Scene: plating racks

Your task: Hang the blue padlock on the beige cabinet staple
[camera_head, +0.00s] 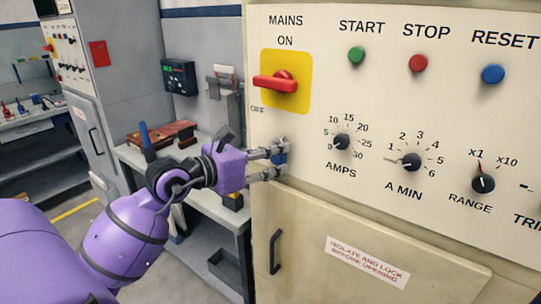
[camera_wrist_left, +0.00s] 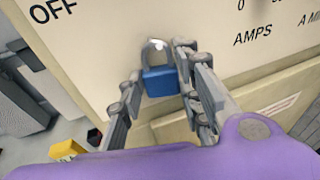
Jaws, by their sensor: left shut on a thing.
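The blue padlock (camera_wrist_left: 160,82) is held between the fingers of my left gripper (camera_wrist_left: 162,76), with its grey shackle (camera_wrist_left: 147,54) pointing up in the wrist view. In the head view a small blue part of the padlock (camera_head: 281,158) shows at the fingertips of my left gripper (camera_head: 278,160), close to the left side of the beige cabinet (camera_head: 310,135). A small bright spot shows at the top of the shackle. I cannot make out the staple clearly, nor tell whether the shackle is around it. My right gripper is out of view.
A red switch handle (camera_head: 275,83) sticks out from its yellow plate above the gripper. Knobs and buttons lie to the right on the panel. Below is a cabinet door with a dark handle (camera_head: 275,251). A grey workbench (camera_head: 205,203) with tools stands behind at left.

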